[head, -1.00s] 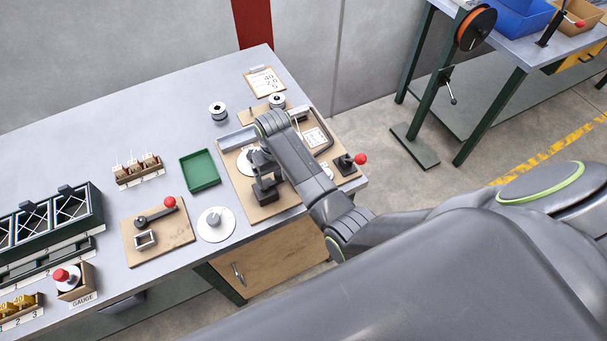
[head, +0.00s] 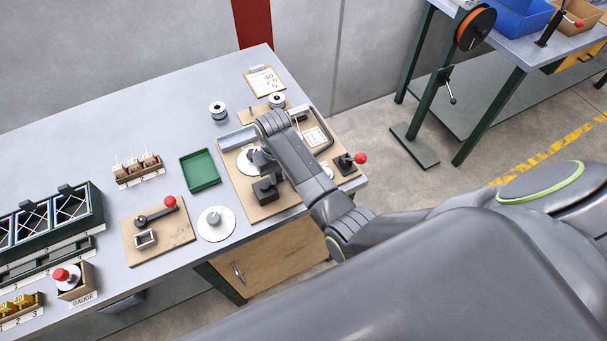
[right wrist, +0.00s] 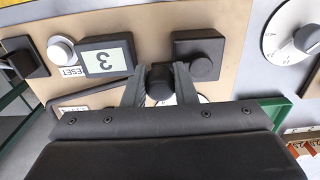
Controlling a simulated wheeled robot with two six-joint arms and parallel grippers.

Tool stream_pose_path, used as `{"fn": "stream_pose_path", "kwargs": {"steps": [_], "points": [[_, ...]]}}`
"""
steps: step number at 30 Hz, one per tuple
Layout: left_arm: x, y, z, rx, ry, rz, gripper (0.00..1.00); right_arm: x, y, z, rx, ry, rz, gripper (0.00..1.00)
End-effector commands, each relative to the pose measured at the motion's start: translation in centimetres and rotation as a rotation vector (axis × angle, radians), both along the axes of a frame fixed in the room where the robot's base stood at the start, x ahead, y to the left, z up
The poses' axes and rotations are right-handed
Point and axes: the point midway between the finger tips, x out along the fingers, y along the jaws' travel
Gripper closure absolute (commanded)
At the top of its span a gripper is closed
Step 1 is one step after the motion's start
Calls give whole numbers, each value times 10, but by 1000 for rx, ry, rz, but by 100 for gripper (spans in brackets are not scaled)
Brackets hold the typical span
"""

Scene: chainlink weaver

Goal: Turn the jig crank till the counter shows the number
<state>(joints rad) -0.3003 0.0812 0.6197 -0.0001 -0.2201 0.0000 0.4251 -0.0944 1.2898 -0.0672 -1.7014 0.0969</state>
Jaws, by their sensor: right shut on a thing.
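The jig board (head: 240,190) lies at the right end of the bench. My right gripper (head: 257,160) reaches over it, and my arm hides part of the board. In the right wrist view my gripper (right wrist: 160,88) is shut on the black crank knob (right wrist: 159,82), one finger on each side. The counter (right wrist: 105,56) is beside it, with a single digit that looks like a 3, and the white reset button (right wrist: 62,50) is next to it. A black block (right wrist: 198,55) sits on the other side; it also shows in the head view (head: 266,190). My left gripper is not in view.
A clipboard with handwritten figures (head: 264,80) lies behind the board. A green tray (head: 200,170), a white dial (head: 216,224) and a small board with a red-knobbed lever (head: 158,230) stand to the left. A red-knobbed lever (head: 360,158) stands at the board's right.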

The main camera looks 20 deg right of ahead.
Motion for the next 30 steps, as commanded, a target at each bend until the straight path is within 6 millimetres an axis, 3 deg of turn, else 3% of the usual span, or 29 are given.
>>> {"fn": "stream_pose_path", "kwargs": {"steps": [11,21,30], "points": [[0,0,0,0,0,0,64,-5,-3,-5,-6,12,-4,97],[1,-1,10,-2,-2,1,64,-28,5,-5,-1,18,1,97],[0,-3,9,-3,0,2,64,-29,6,-5,1,16,1,97]]}}
